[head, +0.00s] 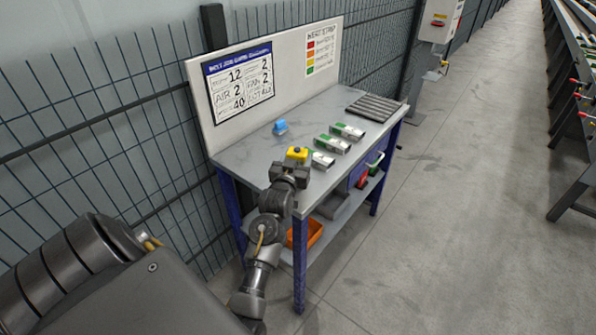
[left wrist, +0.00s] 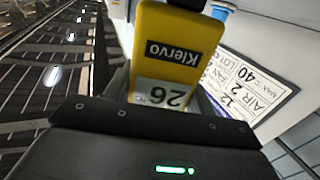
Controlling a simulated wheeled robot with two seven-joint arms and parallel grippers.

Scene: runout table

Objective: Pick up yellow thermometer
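The yellow thermometer (head: 297,154) shows in the head view just beyond my left gripper (head: 289,173), at the near left edge of the table. In the left wrist view the thermometer (left wrist: 176,50) is close up, with a dark "Klervo" label and a display reading 26. The dark fingers of my left gripper (left wrist: 160,92) lie against both its sides and look shut on it. Its lower end is hidden by the gripper body. Whether it touches the tabletop cannot be told. My right gripper is not in view.
On the table (head: 240,155) stand a blue object (head: 280,127), several white-and-green boxes (head: 332,144) and a dark ribbed mat (head: 373,107). A sign board (head: 290,65) rises behind. An orange bin (head: 313,236) sits on the lower shelf.

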